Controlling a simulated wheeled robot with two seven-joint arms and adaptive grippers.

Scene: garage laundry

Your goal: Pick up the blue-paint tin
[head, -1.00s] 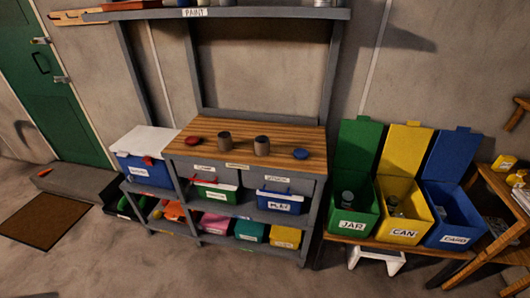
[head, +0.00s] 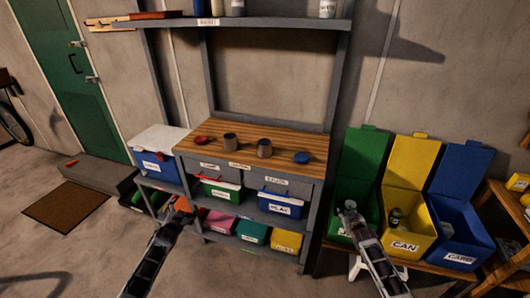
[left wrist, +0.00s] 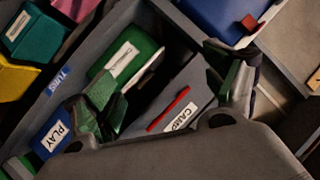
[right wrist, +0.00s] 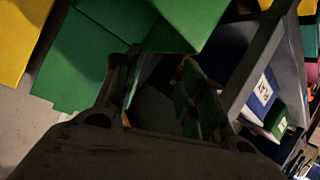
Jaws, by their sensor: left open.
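Two dark open-topped tins stand upright on the wooden bench top, a left tin (head: 230,141) and a right tin (head: 264,148). A red lid (head: 201,140) lies beside the left tin and a blue lid (head: 301,157) beside the right one. The paint inside is too small to make out, so I cannot tell for sure which holds blue. My left gripper (head: 180,208) is open and empty, low in front of the bench's left side; its fingers are apart in the left wrist view (left wrist: 165,95). My right gripper (head: 347,212) is open before the green bin, fingers apart in the right wrist view (right wrist: 158,92).
The bench top (head: 285,139) has free room around the tins. An upper shelf (head: 270,23) holds several containers. Labelled boxes fill the racks below. Green (head: 358,158), yellow (head: 410,165) and blue (head: 460,170) lidded bins stand at the right. The floor in front is clear.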

